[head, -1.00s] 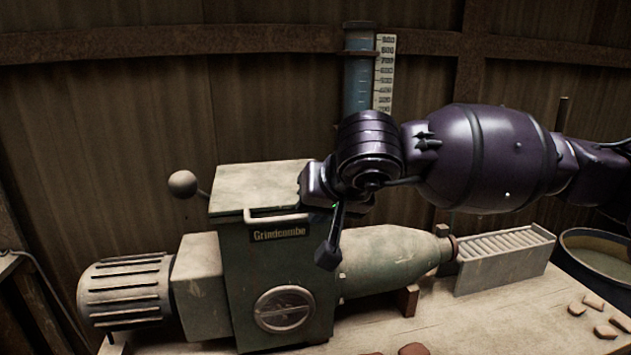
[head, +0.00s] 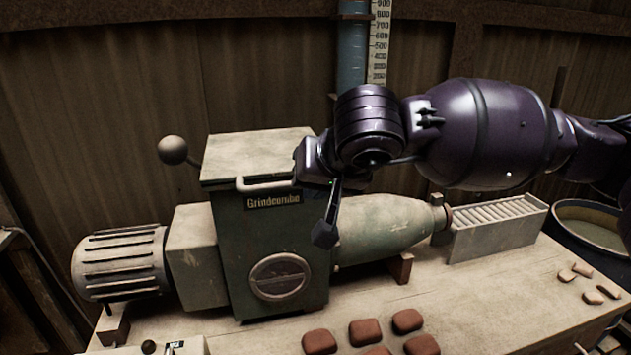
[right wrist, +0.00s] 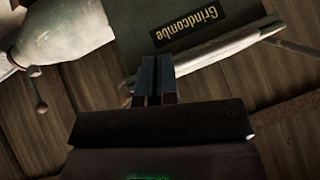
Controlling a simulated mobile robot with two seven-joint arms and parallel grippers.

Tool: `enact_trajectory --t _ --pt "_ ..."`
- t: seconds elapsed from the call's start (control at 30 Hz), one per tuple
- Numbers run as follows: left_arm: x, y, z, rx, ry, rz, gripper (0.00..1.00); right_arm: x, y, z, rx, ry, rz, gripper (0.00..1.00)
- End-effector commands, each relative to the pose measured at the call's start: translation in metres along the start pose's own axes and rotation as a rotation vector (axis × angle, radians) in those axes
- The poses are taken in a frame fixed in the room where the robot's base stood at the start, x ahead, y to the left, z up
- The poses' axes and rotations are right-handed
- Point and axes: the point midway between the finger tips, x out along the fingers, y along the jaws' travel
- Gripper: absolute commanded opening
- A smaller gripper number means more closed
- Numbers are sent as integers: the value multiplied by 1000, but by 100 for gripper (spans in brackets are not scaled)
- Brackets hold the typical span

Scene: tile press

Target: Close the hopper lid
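The hopper lid (head: 250,160) is a pale, worn plate lying flat on top of the green Grindcombe hopper (head: 238,245). Its light bar handle (head: 265,186) runs along the front edge. I see no clear gap under the lid. My right gripper (head: 302,170) is at the lid's right edge, coming in from the right. In the right wrist view its two fingers (right wrist: 153,78) are together with nothing visible between them, overlapping the pale lid edge (right wrist: 210,57); I cannot tell whether they touch it. My left gripper is not in view.
A ribbed motor (head: 120,265) is left of the hopper, with a ball-ended lever (head: 173,150) behind. A tapered green barrel (head: 385,230) and a slotted rack (head: 498,228) are at right. Several red tiles (head: 365,333) lie in front. A bucket (head: 590,225) stands far right.

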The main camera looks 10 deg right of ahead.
Motion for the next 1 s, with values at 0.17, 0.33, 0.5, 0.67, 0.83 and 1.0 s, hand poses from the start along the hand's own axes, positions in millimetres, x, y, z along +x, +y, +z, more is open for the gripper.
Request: enact_trajectory --t 0.17,0.33,0.5,0.67,0.83,1.0 --pt "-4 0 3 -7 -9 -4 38 -20 3 9 -3 -21 7 0" --pt "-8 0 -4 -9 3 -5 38 -59 2 3 -2 -1 3 0" --pt "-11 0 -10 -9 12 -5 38 -88 1 1 -1 10 -1 0" --pt "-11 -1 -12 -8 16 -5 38 -104 0 0 0 14 -3 0" --pt "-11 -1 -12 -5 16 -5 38 -107 -2 5 17 -11 -17 0" --pt "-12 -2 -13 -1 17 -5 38 -86 -14 41 144 -198 -108 0"
